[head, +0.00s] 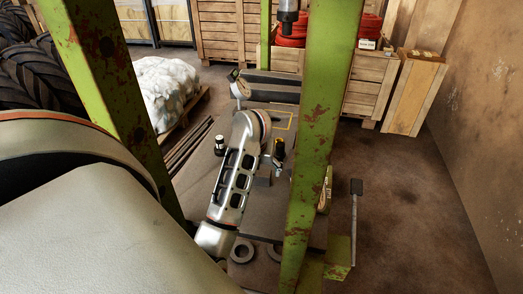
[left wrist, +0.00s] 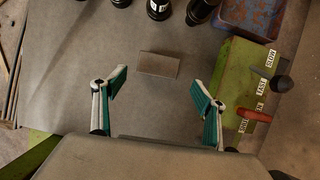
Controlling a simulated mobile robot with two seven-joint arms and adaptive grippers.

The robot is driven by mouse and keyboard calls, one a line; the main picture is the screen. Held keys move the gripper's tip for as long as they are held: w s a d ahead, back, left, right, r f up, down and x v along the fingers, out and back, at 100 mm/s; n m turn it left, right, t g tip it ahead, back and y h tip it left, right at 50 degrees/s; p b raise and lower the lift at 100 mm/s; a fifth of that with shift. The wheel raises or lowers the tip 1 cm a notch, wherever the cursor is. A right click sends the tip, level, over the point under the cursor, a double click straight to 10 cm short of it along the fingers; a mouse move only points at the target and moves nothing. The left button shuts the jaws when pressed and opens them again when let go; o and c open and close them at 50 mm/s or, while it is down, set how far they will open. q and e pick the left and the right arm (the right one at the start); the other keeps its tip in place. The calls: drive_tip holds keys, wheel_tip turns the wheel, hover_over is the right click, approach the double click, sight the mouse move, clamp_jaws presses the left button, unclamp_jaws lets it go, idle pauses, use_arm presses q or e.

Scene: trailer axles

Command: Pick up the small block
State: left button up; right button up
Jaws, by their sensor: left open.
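The small block (left wrist: 158,65) is a flat grey-brown rectangle lying on the grey work surface (left wrist: 65,65) in the left wrist view. My left gripper (left wrist: 158,94) is open and empty, its two teal-padded fingers spread on either side and nearer the camera than the block. The block lies just beyond the fingertips, roughly centred between them, and nothing touches it. In the head view my left arm reaches down over the bench, and its gripper is mostly hidden behind the arm. I cannot clearly make out the block there. My right gripper is not in view.
Several dark cylinders (left wrist: 158,8) stand beyond the block. A blue, rusty tray (left wrist: 250,18) is at upper right, above a green lever box (left wrist: 232,75) with a red handle (left wrist: 254,115). A green rusty post (head: 318,110) rises right of my arm.

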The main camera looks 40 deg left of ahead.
sight(260, 172)
use_arm(q)
drive_tip(key=shift+w+a+f, duration=0.1)
drive_tip(key=shift+f, duration=0.45)
drive_tip(key=b+x, duration=0.1)
drive_tip(key=x, duration=0.3)
drive_tip(key=shift+w+a+b, duration=0.3)
drive_tip(key=shift+a+b, duration=0.1)
drive_tip(key=shift+a, duration=0.05)
drive_tip(key=shift+w+f, duration=0.15)
drive_tip(key=shift+f, duration=0.1)
drive_tip(key=c, duration=1.8)
drive_tip(key=shift+w+a+r, duration=0.1)
drive_tip(key=shift+r, duration=0.05)
clamp_jaws()
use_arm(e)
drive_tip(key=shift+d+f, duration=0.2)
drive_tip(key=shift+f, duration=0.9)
